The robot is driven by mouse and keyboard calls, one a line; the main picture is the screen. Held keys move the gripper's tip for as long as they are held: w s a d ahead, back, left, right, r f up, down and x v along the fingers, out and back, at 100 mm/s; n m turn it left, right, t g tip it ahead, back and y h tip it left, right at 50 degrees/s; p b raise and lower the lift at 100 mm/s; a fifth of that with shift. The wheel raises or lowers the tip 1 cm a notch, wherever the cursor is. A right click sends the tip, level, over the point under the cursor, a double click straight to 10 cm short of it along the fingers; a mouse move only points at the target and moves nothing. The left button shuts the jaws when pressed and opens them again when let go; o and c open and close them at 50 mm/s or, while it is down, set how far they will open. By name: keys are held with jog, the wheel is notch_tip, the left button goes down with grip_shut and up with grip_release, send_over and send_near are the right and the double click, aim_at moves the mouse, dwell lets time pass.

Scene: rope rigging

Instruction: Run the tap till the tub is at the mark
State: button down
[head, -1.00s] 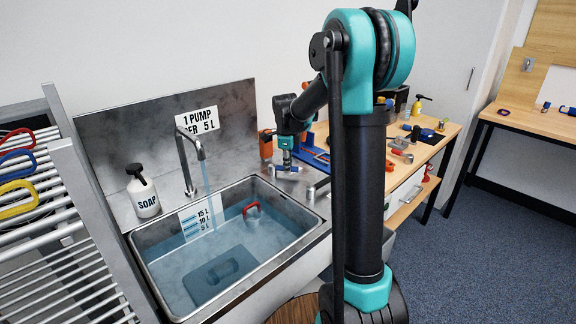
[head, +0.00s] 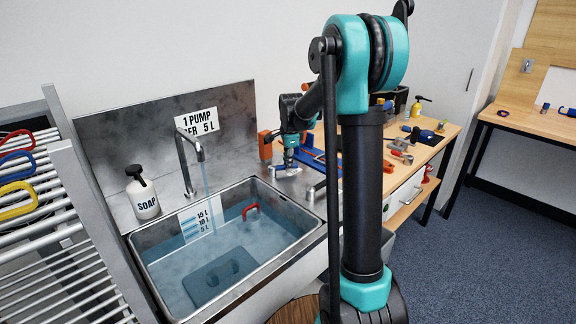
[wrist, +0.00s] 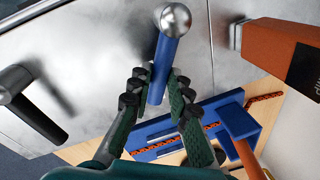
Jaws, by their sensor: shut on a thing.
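The steel tub (head: 151,258) holds bluish water. A scale plate (head: 200,217) marked 5 L, 10 L and 15 L stands at its back wall. The water reaches the plate, but I cannot tell exactly which line it touches. The tap (head: 187,150) stands behind the tub, and a stream of water (head: 206,182) falls from its spout. My gripper (head: 288,161) is right of the tub, over the steel counter. In the wrist view my gripper (wrist: 157,92) is shut on a blue lever (wrist: 161,60) with a silver ball end.
A soap bottle (head: 142,194) stands left of the tap. A red handle (head: 250,211) shows in the tub's water, and a dark plate lies at the bottom. A rack (head: 70,230) stands left. An orange tool (wrist: 283,50) is beside my gripper. A tool bench is at right.

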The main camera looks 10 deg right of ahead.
jog(key=w+n, duration=0.2)
jog(key=n, duration=0.1)
jog(key=shift+a+y, duration=0.1)
jog(key=shift+y, duration=0.2)
jog(key=shift+w+a+n, duration=0.15)
jog(key=shift+w+n, duration=0.15)
jog(key=shift+n, duration=0.4)
jog(key=shift+w+a+n, duration=0.15)
jog(key=shift+w+n, duration=0.1)
jog(key=shift+n, duration=0.45)
jog(key=c, duration=1.4)
grip_release()
jog(key=shift+r, duration=0.1)
jog(key=v, duration=1.1)
jog(key=shift+w+d+r, duration=0.1)
jog(key=shift+d+r, duration=0.15)
jog(key=shift+r, duration=0.15)
